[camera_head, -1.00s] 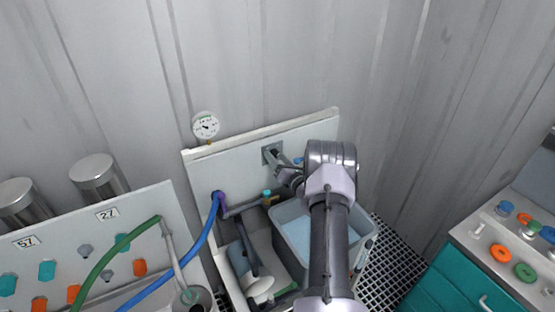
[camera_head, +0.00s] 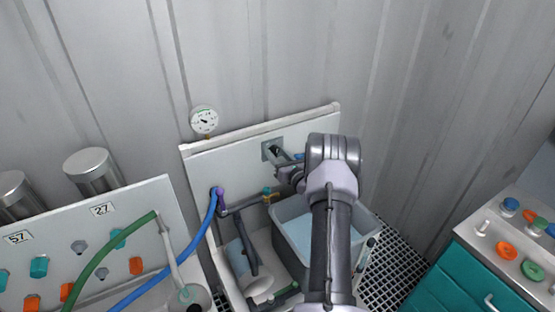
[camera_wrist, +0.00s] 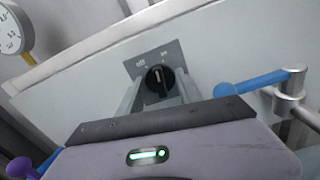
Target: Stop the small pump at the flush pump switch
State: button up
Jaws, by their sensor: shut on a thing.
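The flush pump switch is a black rotary knob (camera_wrist: 158,79) on a grey plate (camera_wrist: 140,69) marked "off" at upper left and "on" at upper right. Its pale mark points roughly upward in the picture; I cannot tell which label it meets. My gripper (camera_wrist: 160,88) is shut on the knob, one finger on each side. In the head view the plate (camera_head: 268,151) is on the white panel, and my gripper (camera_head: 284,162) reaches it, hiding the knob. A pale blue cylinder, perhaps the small pump (camera_head: 239,258), lies below the panel.
A blue-handled valve (camera_wrist: 252,83) is close right of my gripper. A pressure gauge (camera_head: 204,120) stands at the panel's top left. A grey tub of water (camera_head: 296,218) is below my arm. A blue hose (camera_head: 206,233) runs left; a teal cabinet (camera_head: 447,282) is at right.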

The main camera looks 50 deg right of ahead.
jog(key=n+b, duration=0.3)
jog(key=n, duration=0.1)
jog(key=shift+f+b, duration=0.2)
jog(key=shift+b, duration=0.1)
jog(key=shift+r+n+b, duration=0.1)
jog(key=shift+n+b, duration=1.15)
jog(key=shift+n, duration=0.45)
jog(key=o, duration=1.4)
jog(key=shift+c, duration=0.2)
jog(key=p+v, duration=0.2)
jog(key=v, duration=1.5)
jog(key=shift+s, duration=0.2)
jog(key=shift+r, duration=0.15)
